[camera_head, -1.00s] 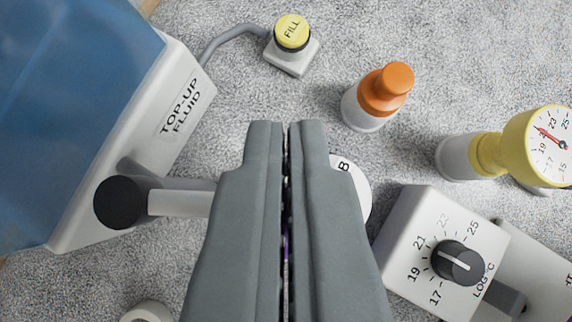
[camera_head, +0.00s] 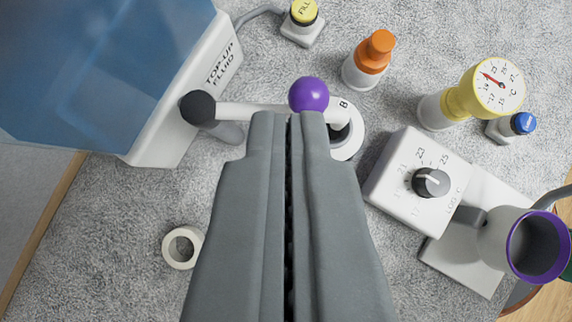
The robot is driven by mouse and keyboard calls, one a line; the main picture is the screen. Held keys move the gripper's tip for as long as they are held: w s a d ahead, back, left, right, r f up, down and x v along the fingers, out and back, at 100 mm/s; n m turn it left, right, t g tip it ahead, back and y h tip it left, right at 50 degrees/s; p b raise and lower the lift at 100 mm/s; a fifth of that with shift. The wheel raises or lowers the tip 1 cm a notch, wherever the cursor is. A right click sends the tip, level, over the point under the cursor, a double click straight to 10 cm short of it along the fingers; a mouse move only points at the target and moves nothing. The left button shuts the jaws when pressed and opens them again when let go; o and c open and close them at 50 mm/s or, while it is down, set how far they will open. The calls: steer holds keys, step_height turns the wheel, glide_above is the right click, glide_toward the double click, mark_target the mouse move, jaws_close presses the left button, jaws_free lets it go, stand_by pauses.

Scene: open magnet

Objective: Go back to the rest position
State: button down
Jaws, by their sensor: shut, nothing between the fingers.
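My gripper (camera_head: 288,116) is shut and empty, with its fingers pointing up the picture over the grey speckled surface. Its tips appear just below a purple ball (camera_head: 309,94); I cannot tell whether they touch. The ball sits near a white arm (camera_head: 250,110) that runs right from a black knob (camera_head: 198,107) beside the top-up fluid tank (camera_head: 200,95). A white round piece marked B (camera_head: 352,140) lies partly behind the gripper's right finger.
A fill button (camera_head: 304,12), an orange-capped bottle (camera_head: 369,60) and a yellow dial gauge (camera_head: 493,87) stand at the back. A dial box (camera_head: 415,180) and a purple-rimmed cup (camera_head: 537,246) are at right. A white ring (camera_head: 182,247) lies at left on otherwise clear surface.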

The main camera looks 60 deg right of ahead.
steer(key=shift+a+r, duration=0.25)
steer(key=shift+r, duration=0.1)
steer(key=shift+s+d, duration=0.1)
steer(key=s+d+f+n+t+y, duration=0.1)
steer(key=s+d+n+t, duration=0.3)
steer(key=s, duration=0.6)
steer(key=s+d+f+n+t+y, duration=0.2)
steer(key=s+d+n+t+y, duration=0.2)
steer(key=s+d, duration=0.3)
steer(key=s+d+f+n+t+y, duration=0.2)
steer(key=s+d+t, duration=0.3)
steer(key=s, duration=0.8)
steer(key=shift+s+d+f+n, duration=0.25)
steer(key=shift+s+d+n, duration=0.1)
steer(key=shift+n, duration=0.55)
